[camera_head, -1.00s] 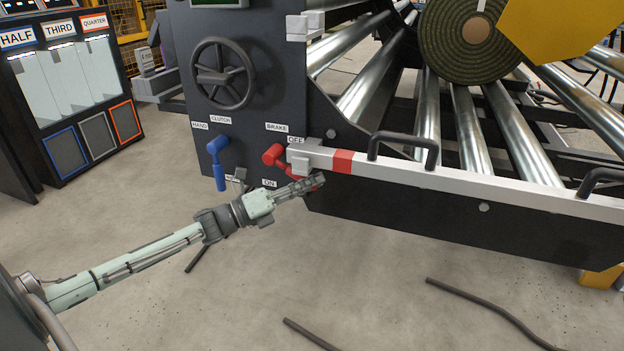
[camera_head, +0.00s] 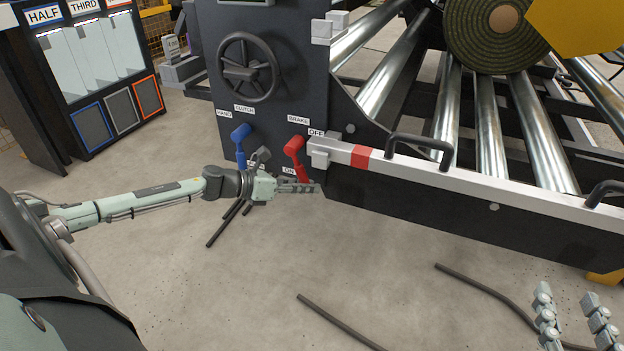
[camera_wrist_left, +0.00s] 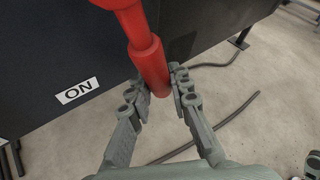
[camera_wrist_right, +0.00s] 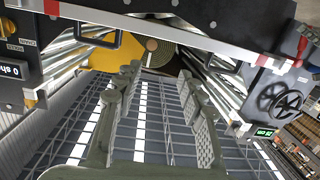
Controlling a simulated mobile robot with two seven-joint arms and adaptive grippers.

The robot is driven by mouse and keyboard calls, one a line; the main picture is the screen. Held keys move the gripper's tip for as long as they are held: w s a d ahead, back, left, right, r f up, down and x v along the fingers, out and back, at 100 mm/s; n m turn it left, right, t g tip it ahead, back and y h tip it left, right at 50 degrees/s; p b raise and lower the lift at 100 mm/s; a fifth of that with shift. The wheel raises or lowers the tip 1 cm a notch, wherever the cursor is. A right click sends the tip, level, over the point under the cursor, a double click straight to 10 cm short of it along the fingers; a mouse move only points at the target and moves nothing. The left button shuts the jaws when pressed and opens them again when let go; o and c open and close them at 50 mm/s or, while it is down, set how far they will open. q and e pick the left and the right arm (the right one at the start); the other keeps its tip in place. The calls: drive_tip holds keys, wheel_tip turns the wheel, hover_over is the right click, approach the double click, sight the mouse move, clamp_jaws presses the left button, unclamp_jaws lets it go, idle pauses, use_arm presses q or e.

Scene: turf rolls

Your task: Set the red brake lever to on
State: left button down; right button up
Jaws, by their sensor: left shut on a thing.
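The red brake lever (camera_head: 295,150) is on the dark machine panel, its handle pointing down and slightly right beside the ON label (camera_head: 289,170). The OFF label (camera_head: 316,133) is above and right of it. My left gripper (camera_head: 306,187) is at the handle's lower end. In the left wrist view the red handle (camera_wrist_left: 148,62) runs down between the two fingers (camera_wrist_left: 160,95), which are shut on it; the ON label (camera_wrist_left: 76,92) is to its left. My right gripper (camera_head: 574,318) is open and empty at the lower right; its spread fingers (camera_wrist_right: 160,95) fill the right wrist view.
A blue clutch lever (camera_head: 240,143) hangs just left of the red lever, close to my left wrist. A handwheel (camera_head: 249,68) is above. A white rail (camera_head: 450,180) with black handles extends right. Dark rods lie on the open floor in front.

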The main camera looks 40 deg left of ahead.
use_arm(q)
drive_tip(key=shift+s+a+m+g+y+p, duration=0.15)
drive_tip(key=shift+a+m+g+y+p, duration=0.2)
drive_tip(key=shift+a+p, duration=0.35)
drive_tip(key=shift+s+a+f+m+g+y+p, duration=0.1)
drive_tip(key=shift+a+m+g+y+p, duration=0.1)
drive_tip(key=shift+a+y+p, duration=0.4)
drive_tip(key=shift+s+a+f+m+g+y+p, duration=0.15)
drive_tip(key=shift+a+m+p, duration=0.1)
drive_tip(key=shift+p, duration=0.6)
drive_tip(key=shift+s+a+f+m+g+y+p, duration=0.1)
drive_tip(key=shift+a+m+y+p, duration=0.2)
drive_tip(key=shift+p, duration=0.45)
use_arm(e)
drive_tip(key=s+d+f+m+g+h, duration=0.1)
drive_tip(key=s+d+f+g+h, duration=0.2)
drive_tip(key=s+d+f+g, duration=0.3)
drive_tip(key=s+d+f+m+g+h, duration=0.1)
drive_tip(key=s+d+f+g+h, duration=0.2)
drive_tip(key=s+d+f+g, duration=0.4)
drive_tip(key=shift+s+d+f+h, duration=0.35)
drive_tip(key=shift+d+f, duration=1.45)
drive_tip(key=shift+f, duration=0.85)
use_arm(q)
drive_tip(key=shift+a, duration=0.1)
drive_tip(key=c, duration=1.6)
unclamp_jaws()
drive_tip(key=shift+c, duration=0.2)
